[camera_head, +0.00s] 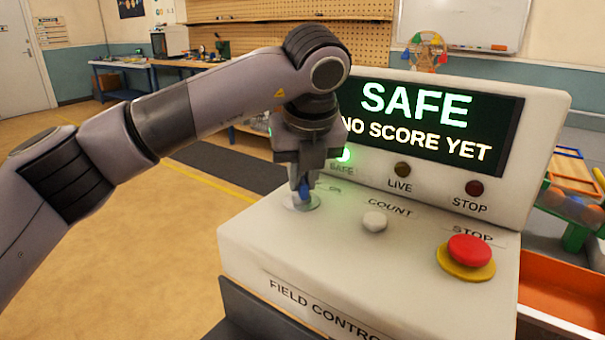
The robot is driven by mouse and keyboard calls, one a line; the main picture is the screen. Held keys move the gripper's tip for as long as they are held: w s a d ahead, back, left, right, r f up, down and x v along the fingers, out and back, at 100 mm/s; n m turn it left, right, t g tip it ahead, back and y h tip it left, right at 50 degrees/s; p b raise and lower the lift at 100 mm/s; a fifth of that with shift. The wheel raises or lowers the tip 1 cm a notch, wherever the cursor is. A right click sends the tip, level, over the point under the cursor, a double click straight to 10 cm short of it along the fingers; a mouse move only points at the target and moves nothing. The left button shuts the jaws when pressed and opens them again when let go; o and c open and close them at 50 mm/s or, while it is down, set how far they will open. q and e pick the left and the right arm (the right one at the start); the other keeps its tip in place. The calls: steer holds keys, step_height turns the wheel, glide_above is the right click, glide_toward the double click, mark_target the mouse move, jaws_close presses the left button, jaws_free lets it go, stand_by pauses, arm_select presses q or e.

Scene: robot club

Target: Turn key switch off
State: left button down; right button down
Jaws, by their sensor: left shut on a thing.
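The field control console (270,247) stands in front of me, white with a sloped panel. My left gripper (303,187) points down at the left end of that panel and is shut on the blue key of the key switch (302,202). The gripper covers most of the key, so I cannot tell which way it is turned. The console's display (420,128) reads "SAFE" and "NO SCORE YET". The green SAFE lamp (344,155) is lit; the LIVE lamp (402,169) and the STOP lamp (474,188) look dark. My right gripper is not in view.
A white COUNT button (375,221) sits right of the key switch. A red STOP button (469,250) on a yellow base is farther right. An orange bin (560,292) stands right of the console. Open floor (150,240) lies to the left.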

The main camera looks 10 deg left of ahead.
arm_select(q)
steer(key=shift+s+f, duration=0.1)
steer(key=shift+f, duration=0.2)
steer(key=c, duration=1.1)
jaws_free()
steer(key=shift+r, duration=0.15)
steer(key=v, duration=0.7)
